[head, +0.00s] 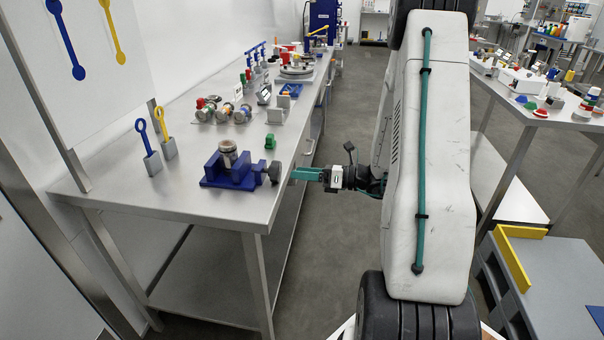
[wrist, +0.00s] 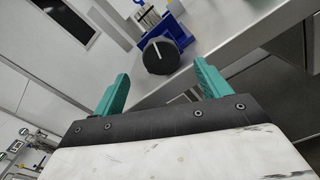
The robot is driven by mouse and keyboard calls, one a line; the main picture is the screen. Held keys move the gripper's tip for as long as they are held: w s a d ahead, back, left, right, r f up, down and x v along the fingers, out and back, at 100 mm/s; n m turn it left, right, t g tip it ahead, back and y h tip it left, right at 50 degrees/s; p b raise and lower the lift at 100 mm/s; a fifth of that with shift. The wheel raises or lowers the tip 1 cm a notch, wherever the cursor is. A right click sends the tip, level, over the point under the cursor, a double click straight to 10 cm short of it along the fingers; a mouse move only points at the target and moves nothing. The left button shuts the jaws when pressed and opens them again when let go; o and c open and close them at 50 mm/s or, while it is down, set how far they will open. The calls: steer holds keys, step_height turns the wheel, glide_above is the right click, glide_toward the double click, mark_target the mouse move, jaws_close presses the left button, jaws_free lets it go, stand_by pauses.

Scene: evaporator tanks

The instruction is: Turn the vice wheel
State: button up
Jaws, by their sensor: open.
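The blue vice (head: 233,171) stands near the front edge of the metal table and grips a round metal piece (head: 228,150) in its jaws. Its dark wheel (head: 274,172) faces right, toward the table edge. My gripper (head: 294,173) is open just right of the wheel, level with it. In the wrist view the wheel (wrist: 160,56) is a black round knob with a white line, lying ahead of and between the teal fingers of my gripper (wrist: 158,86). The fingers look short of the wheel, and nothing is held. Part of the vice (wrist: 168,24) shows behind the wheel.
The metal table (head: 190,190) runs away to the back. A blue tool (head: 147,143) and a yellow tool (head: 163,132) stand in holders at left. Several cylindrical fittings (head: 224,111) lie farther back.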

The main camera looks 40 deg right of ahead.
steer(key=shift+s+d, duration=0.15)
steer(key=shift+d, duration=0.1)
